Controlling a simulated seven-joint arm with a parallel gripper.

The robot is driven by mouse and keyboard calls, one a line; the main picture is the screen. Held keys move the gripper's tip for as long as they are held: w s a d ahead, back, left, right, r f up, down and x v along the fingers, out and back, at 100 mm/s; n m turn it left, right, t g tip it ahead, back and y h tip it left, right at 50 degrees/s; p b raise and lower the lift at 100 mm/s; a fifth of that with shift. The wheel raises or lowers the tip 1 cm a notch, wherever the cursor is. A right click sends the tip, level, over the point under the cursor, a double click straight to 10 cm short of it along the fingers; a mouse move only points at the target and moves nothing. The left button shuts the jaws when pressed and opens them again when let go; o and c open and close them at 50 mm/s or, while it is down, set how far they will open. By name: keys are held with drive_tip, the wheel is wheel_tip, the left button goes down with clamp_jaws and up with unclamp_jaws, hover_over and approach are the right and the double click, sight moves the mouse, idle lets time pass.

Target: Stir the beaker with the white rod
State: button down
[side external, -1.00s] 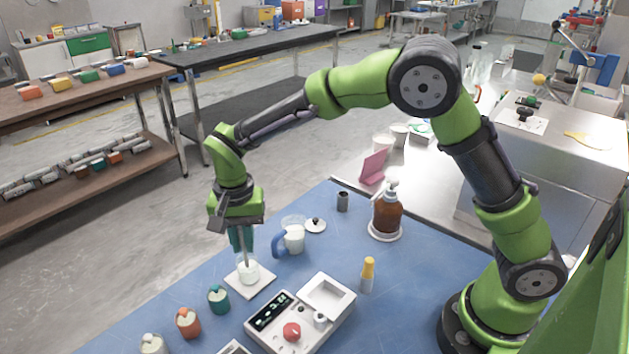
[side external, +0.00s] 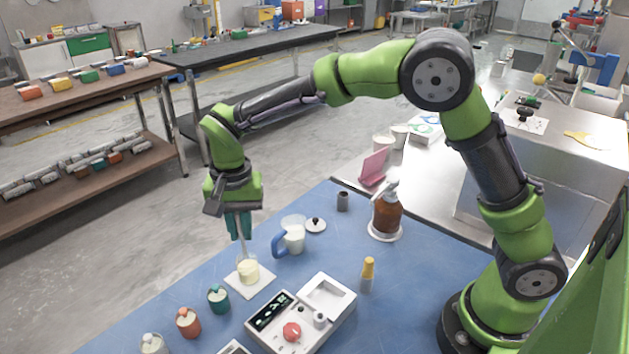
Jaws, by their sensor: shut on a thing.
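The beaker (side external: 248,270) stands upright on a square white pad (side external: 262,287) on the blue table. Its contents look pale cream. My gripper (side external: 239,232) points down above the beaker, with its teal fingers shut on the thin white rod (side external: 243,249). The rod hangs close to upright, and its lower end is near the beaker's mouth. I cannot tell whether the tip is just inside or just above the rim. The fingers hide part of the rod.
A jug with a blue handle (side external: 292,236) and a lid (side external: 315,225) stand behind the beaker, to the right. A white device with a red knob (side external: 292,331) is in front. Small teal (side external: 218,298) and orange (side external: 188,322) jars stand to the left. A brown bottle (side external: 387,215) is farther right.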

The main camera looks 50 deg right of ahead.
sight(238, 213)
idle(0.3)
drive_tip(key=shift+r, duration=2.5)
